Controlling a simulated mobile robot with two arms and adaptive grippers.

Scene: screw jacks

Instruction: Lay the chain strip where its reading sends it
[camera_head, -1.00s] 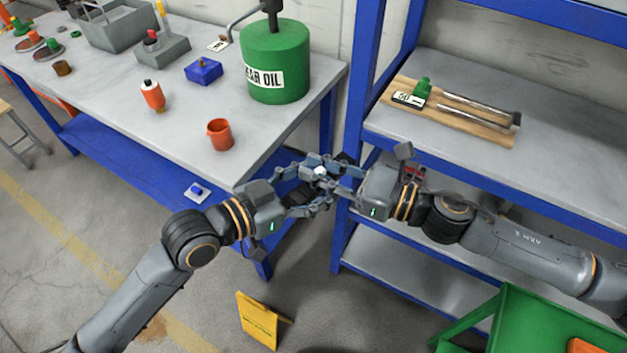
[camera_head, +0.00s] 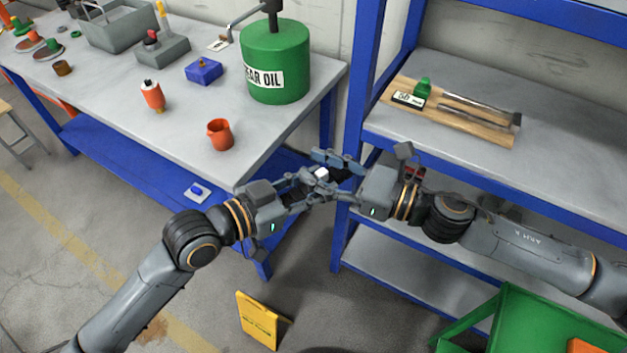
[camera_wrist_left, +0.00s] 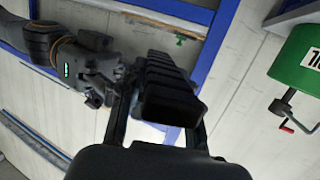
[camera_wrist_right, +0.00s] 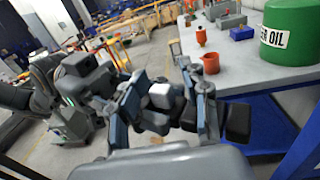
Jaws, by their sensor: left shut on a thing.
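A dark segmented strip, seemingly the chain strip (camera_wrist_left: 170,88), sits between the fingers of my left gripper (camera_wrist_left: 158,130) in the left wrist view, its links running away from the camera. In the head view my left gripper (camera_head: 308,184) is shut on it, and the grippers hide most of it. My right gripper (camera_head: 338,174) faces it from the right, its fingers spread. In the right wrist view a pale block (camera_wrist_right: 160,95) and dark pieces (camera_wrist_right: 236,122) show between and beyond the open right fingers (camera_wrist_right: 165,112). A wooden gauge board (camera_head: 455,118) with a green block, small display and metal bars lies on the shelf; its reading is unclear.
The table (camera_head: 180,130) at left holds a green gear oil can (camera_head: 275,60), orange cup (camera_head: 220,134), orange bottle (camera_head: 153,96) and blue block (camera_head: 204,70). Blue shelf posts (camera_head: 362,90) stand behind the grippers. A yellow floor sign (camera_head: 258,320) and green bin (camera_head: 530,325) are below.

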